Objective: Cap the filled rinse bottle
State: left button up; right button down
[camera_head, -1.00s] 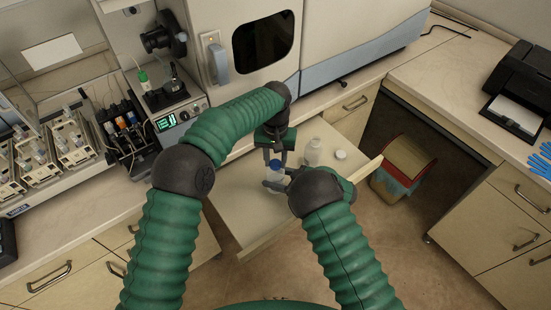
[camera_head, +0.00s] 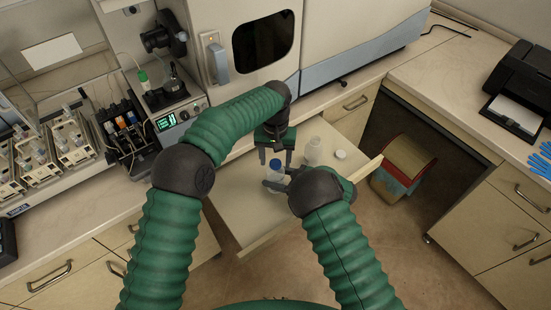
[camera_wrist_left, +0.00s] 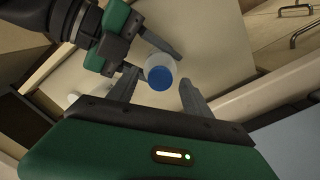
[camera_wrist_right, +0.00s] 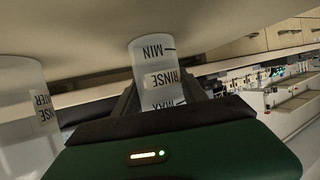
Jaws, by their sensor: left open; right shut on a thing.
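The rinse bottle (camera_head: 272,178) stands upright with a blue cap (camera_head: 276,163) on its mouth, over the pulled-out drawer. My right gripper (camera_head: 270,182) is shut on its body from the side; the right wrist view shows the bottle (camera_wrist_right: 155,70) with RINSE, MIN and MAX marks. My left gripper (camera_head: 276,153) points down just above the cap, its fingers open. In the left wrist view the cap (camera_wrist_left: 159,78) lies between the spread fingers with a gap on each side. Whether the cap is fully tight cannot be seen.
A second pale bottle (camera_head: 313,150) and a loose white cap (camera_head: 341,155) are on the drawer surface (camera_head: 235,190) to the right. The spectrometer (camera_head: 245,45) stands behind. A bin (camera_head: 405,165) is on the floor at the right. The drawer's left part is clear.

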jog(key=c, duration=0.6)
grip_release()
pick_arm(q)
notch_tip(320, 180, up, 12)
pick_arm(e)
jog(key=shift+o, duration=0.2)
pick_arm(q)
jog(key=shift+w+f, duration=0.1)
pick_arm(e)
jog(key=v, duration=1.7)
jog(key=shift+w+d+f, duration=0.1)
jog(key=shift+f, duration=0.1)
pick_arm(q)
jog(key=shift+f, duration=0.2)
